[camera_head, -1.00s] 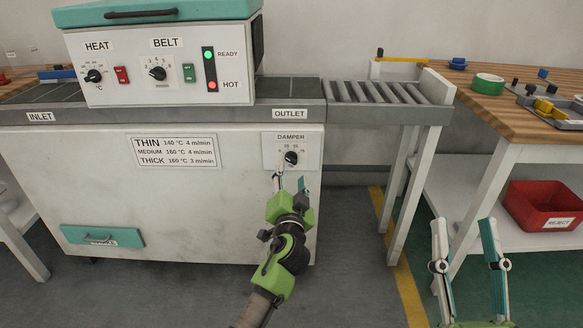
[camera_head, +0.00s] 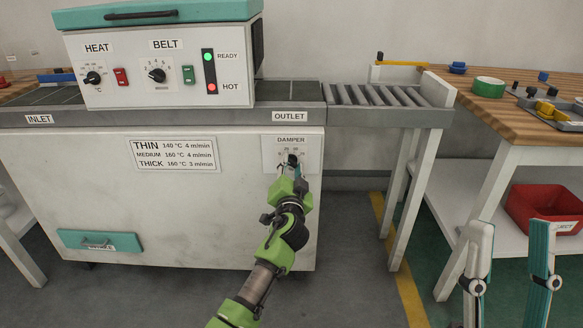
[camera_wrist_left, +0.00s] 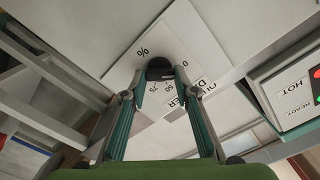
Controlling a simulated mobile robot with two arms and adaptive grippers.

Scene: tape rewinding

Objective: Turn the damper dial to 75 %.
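The damper dial is a small black knob on a white panel (camera_head: 312,158) labelled DAMPER, below the OUTLET sign. In the left wrist view the knob (camera_wrist_left: 160,68) sits between the fingertips of my left gripper (camera_wrist_left: 160,78). The fingers stand apart on either side of it; whether they touch it I cannot tell. The 0, 50 and 75 marks and a % sign show around it, but its pointer is not readable. In the head view my left gripper (camera_head: 291,164) covers much of the dial. My right gripper (camera_head: 511,226) is open and empty at the lower right.
Heat (camera_head: 93,78) and belt (camera_head: 157,75) knobs sit on the control box above, beside lit green and red lamps. A roller outlet (camera_head: 375,94) extends right. A wooden table (camera_head: 480,106) and a red bin (camera_head: 537,206) stand at the right.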

